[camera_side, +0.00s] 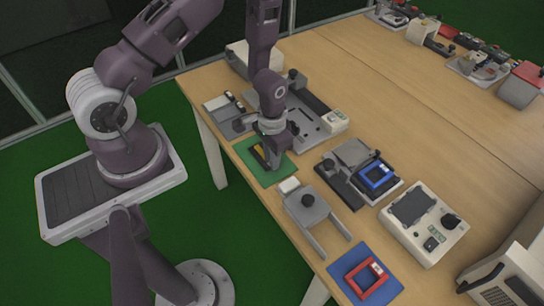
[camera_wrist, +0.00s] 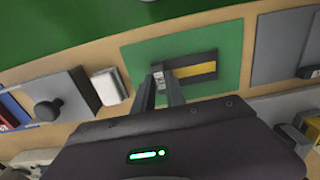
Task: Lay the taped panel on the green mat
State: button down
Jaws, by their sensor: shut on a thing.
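The taped panel (camera_wrist: 197,70) is a dark strip with a yellow band of tape along it. It lies within the outline of the green mat (camera_wrist: 225,40) in the wrist view. My gripper (camera_wrist: 162,77) is shut on the panel's left end. In the side view, my gripper (camera_side: 272,164) points down over the green mat (camera_side: 277,174) near the table's front edge, and part of the panel (camera_side: 259,155) shows beside the fingers. The panel is at or very close to the mat; I cannot tell if it touches.
A blue frame (camera_side: 377,174) and a red frame on a blue mat (camera_side: 367,278) are further right. The table's front edge is close.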

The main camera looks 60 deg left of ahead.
jog(key=shift+f, duration=0.1)
jog(key=c, duration=1.3)
grip_release()
jog(key=shift+r, duration=3.05)
